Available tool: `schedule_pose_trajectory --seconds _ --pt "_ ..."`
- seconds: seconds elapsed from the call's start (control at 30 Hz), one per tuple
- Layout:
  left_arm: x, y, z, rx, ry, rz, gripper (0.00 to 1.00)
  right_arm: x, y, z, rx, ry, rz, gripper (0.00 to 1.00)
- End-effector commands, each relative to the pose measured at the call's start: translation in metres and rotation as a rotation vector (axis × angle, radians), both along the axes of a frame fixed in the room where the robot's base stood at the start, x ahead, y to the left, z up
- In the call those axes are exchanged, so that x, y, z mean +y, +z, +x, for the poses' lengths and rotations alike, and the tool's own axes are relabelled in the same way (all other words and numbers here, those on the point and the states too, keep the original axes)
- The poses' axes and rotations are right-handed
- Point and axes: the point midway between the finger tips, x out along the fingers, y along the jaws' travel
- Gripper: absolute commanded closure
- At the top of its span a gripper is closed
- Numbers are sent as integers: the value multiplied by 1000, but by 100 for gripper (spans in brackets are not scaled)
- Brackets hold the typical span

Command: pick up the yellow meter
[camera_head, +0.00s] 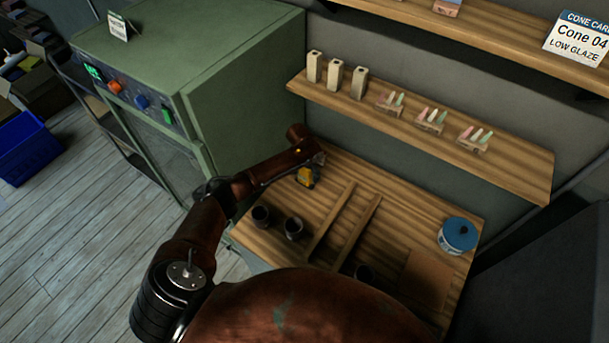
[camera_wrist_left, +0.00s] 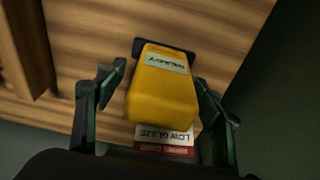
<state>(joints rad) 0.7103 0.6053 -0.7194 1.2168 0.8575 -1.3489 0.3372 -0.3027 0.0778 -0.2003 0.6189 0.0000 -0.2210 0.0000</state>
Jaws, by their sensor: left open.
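The yellow meter (camera_head: 306,176) stands at the far left corner of the wooden table, beside the green kiln. In the left wrist view the yellow meter (camera_wrist_left: 162,90) shows large, with a label and a dark end. My left gripper (camera_head: 318,158) is at the meter in the head view. In the left wrist view my left gripper (camera_wrist_left: 160,85) is open, one finger on each side of the meter. A gap shows beside the left finger; the right finger is very close, and I cannot tell if it touches. My right gripper is in neither view.
The table (camera_head: 335,175) also holds two wooden strips (camera_head: 330,222), dark cups (camera_head: 294,228) and a blue-lidded tub (camera_head: 457,236). A shelf (camera_head: 500,172) with cones overhangs the table's back. The green kiln (camera_head: 215,70) stands to the left. A red and white card (camera_wrist_left: 164,138) lies near the meter.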

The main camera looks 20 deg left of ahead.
Motion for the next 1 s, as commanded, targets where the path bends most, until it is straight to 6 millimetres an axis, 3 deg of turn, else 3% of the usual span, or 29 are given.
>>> schedule_pose_trajectory --seconds 0.3,1.0 --pt "2 -5 0 -1 3 0 39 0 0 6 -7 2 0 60" --pt "1 -5 0 -1 3 -1 87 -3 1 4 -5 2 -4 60"
